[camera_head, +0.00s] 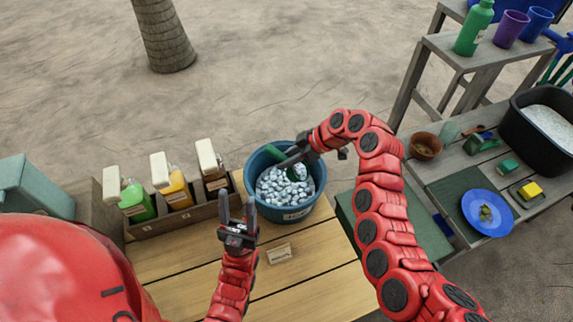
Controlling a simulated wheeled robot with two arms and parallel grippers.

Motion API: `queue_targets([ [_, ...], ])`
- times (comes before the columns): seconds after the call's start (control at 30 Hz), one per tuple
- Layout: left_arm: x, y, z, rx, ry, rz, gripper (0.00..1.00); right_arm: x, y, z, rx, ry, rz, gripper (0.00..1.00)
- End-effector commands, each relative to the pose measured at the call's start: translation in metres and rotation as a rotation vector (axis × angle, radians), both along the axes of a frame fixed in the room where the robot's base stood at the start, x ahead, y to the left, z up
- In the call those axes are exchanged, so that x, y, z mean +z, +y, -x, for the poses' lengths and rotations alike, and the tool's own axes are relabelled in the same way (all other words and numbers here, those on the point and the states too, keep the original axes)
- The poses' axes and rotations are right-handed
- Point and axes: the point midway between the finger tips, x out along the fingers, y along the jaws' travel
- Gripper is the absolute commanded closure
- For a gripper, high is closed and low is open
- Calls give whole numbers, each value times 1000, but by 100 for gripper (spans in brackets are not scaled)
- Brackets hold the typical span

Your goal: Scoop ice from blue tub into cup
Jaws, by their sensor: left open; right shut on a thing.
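The blue tub (292,213) stands at the far edge of the wooden table and is filled with pale ice (284,190). My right gripper (289,158) reaches over the tub's far rim and is shut on a green scoop (273,152). The scoop's lower part is down at the ice; how much it carries I cannot tell. My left gripper (237,209) is open and empty, fingers pointing away, left of and nearer than the tub. A purple cup (510,28) and a blue cup (536,22) stand on the upper right shelf.
A bottle rack (180,217) with several pump bottles stands left of the tub. A small label block (279,253) lies on the table. The right bench holds a brown bowl (426,146), a blue plate (488,213) and a black bin (520,141). The table's front is clear.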

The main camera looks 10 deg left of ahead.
Motion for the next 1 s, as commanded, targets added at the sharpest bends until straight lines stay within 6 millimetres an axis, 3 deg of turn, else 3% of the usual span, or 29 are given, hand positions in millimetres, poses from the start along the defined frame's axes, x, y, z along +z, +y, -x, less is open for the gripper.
queue_targets([
  [0.17,0,0,0,0,0,0,50,22,1,0,1,-2,-1,100],
  [0.5,7,0,0,0,0,0,50,53,25,1,5,-16,355,100],
  [0.8,21,0,0,0,0,0,50,71,37,1,0,-20,548,100],
  [1.0,19,0,0,0,0,0,50,71,42,2,3,-19,617,100],
])
